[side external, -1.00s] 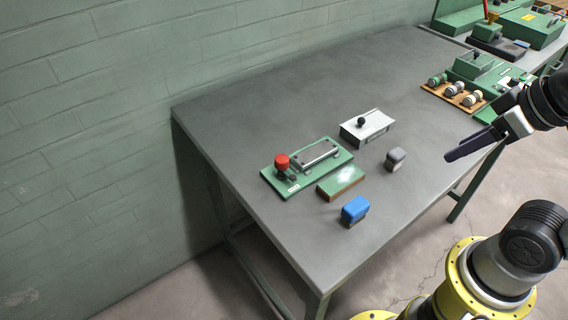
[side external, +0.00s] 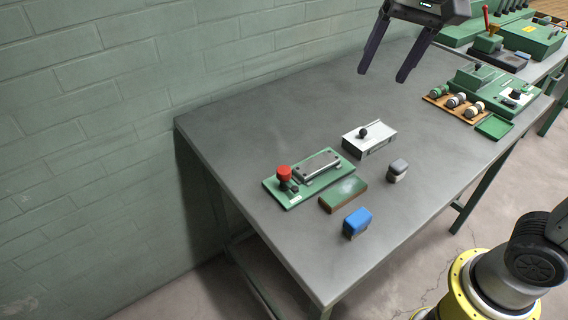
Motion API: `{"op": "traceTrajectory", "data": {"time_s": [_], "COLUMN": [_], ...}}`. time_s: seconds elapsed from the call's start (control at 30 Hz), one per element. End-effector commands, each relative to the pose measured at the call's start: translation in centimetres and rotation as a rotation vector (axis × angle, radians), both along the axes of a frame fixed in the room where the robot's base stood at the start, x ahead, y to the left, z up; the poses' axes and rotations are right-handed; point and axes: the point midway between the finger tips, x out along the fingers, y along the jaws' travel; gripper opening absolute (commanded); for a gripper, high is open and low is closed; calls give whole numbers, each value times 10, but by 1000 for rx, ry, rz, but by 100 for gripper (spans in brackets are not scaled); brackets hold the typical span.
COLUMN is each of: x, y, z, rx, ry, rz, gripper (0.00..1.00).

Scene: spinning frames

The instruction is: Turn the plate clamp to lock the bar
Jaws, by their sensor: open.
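A green base plate (side external: 325,183) lies on the table left of centre. A grey metal bar or plate (side external: 317,165) sits along its top. A red knob (side external: 284,173) stands upright at the plate's left end; it looks like the clamp's handle, but I cannot tell whether it is locked. My gripper (side external: 383,78) hangs high above the far part of the table, behind and to the right of the plate. Its two dark fingers are apart with nothing between them.
A wooden tray of spools (side external: 456,101) and a green machine (side external: 490,90) stand at the right. The table's left part is clear.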

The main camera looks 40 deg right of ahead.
Motion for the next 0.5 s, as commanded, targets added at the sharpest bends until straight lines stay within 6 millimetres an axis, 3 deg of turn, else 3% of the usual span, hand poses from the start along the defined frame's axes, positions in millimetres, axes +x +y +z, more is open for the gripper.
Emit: {"op": "traceTrajectory", "data": {"time_s": [0.1, 0.3, 0.5], "x": [41, 93, 114], "y": [27, 76, 110], "z": [-10, -46, -89], "rx": [5, -13, -43], "ry": [64, 159, 230], "rz": [-20, 1, 57], "gripper": [70, 70, 70]}}
